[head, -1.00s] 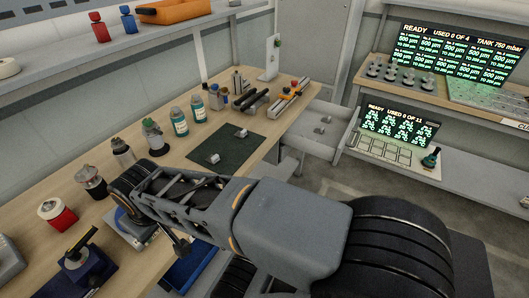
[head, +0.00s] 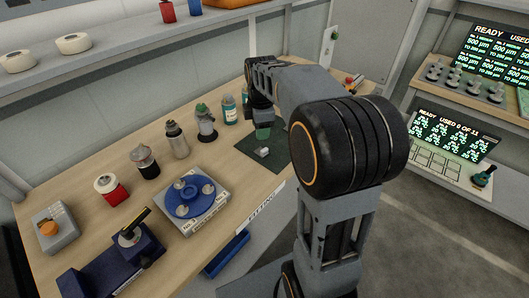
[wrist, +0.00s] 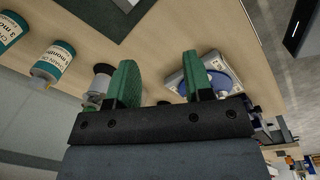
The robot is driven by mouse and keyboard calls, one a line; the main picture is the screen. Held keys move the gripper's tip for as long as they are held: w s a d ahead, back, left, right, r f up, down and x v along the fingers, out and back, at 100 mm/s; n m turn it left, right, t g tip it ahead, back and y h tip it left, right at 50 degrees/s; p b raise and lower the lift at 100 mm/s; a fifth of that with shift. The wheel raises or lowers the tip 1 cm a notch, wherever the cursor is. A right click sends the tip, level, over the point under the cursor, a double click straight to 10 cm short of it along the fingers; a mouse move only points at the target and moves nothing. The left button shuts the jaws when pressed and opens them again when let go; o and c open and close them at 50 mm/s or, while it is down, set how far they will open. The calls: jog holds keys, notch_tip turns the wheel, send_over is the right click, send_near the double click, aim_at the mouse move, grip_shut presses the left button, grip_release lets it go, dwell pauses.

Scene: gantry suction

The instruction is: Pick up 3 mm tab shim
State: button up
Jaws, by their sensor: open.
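My gripper (wrist: 160,80) is open in the wrist view, with its two green fingers apart and nothing between them. In the head view a green fingertip (head: 262,133) shows above the dark green mat (head: 248,143) on the bench. A small grey metal piece (head: 262,152) lies on that mat near the fingertip, apart from it as far as I can see. I cannot tell whether it is the 3 mm tab shim. My arm hides the right part of the mat. In the wrist view only a corner of the mat (wrist: 112,22) shows, at the top.
A fixture with a blue disc (head: 188,192) sits nearer the front. A navy stand (head: 135,245) is at front left.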

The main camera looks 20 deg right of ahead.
jog(key=w+d+f+n+g, duration=0.1)
jog(key=w+d+f+n, duration=0.1)
jog(key=w+d+n, duration=0.25)
jog(key=n, duration=0.2)
send_over(265, 149)
jog(key=f, duration=0.8)
jog(key=shift+d, duration=0.2)
jog(key=shift+m, duration=0.25)
jog(key=shift+w+a+f+p, duration=0.1)
jog(key=shift+f+p, duration=0.2)
jog(key=shift+f, duration=2.85)
jog(key=shift+c, duration=0.4)
grip_shut()
